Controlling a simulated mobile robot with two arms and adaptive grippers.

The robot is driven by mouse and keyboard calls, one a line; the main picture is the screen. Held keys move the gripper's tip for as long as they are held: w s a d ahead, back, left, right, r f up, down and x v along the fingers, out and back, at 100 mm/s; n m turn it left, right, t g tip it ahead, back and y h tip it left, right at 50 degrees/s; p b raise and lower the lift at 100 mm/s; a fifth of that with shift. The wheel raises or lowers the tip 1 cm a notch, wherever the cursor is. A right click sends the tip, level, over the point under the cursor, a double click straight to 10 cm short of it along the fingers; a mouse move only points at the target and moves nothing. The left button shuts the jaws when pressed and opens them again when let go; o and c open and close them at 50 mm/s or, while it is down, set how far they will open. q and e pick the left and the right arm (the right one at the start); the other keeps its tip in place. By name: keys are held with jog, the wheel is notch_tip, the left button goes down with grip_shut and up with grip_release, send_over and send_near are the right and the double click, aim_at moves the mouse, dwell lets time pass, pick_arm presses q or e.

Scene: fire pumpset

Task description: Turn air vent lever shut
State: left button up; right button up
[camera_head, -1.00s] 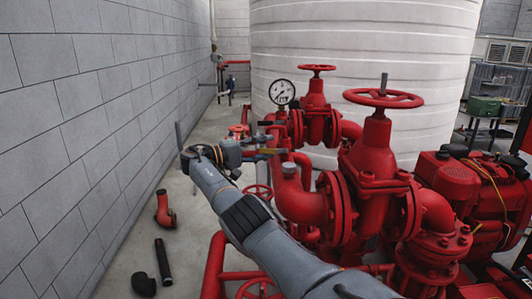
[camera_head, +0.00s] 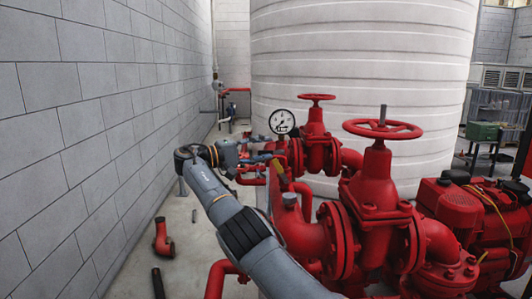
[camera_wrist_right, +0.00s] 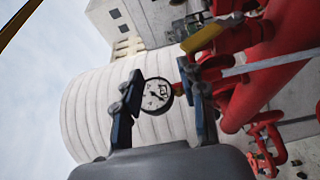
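A yellow lever handle (camera_wrist_right: 205,37) shows in the right wrist view, above the right-hand finger and beside red piping. It seems to be the air vent lever; a small yellow part (camera_head: 277,163) also shows in the head view, close to my gripper. My right gripper (camera_head: 262,159) is at the pipework below the gauge. In the wrist view its two dark blue fingers (camera_wrist_right: 160,95) stand wide apart with nothing held between them. The lever is outside the gap, and I cannot tell whether a finger touches it. My left gripper is not in view.
A pressure gauge (camera_head: 282,121) stands beyond the fingers. Red valves with handwheels (camera_head: 382,129) and a red pump (camera_head: 455,205) crowd the right. A white tank (camera_head: 365,60) stands behind. A red elbow (camera_head: 163,238) and black pipe (camera_head: 158,283) lie on the floor near the grey wall (camera_head: 85,130).

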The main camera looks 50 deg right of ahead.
jog(key=w+a+r+p, duration=0.1)
jog(key=a+r+p, duration=0.7)
jog(key=r, duration=0.5)
jog(key=shift+a, duration=0.6)
dwell(0.4)
jog(key=shift+w, duration=0.1)
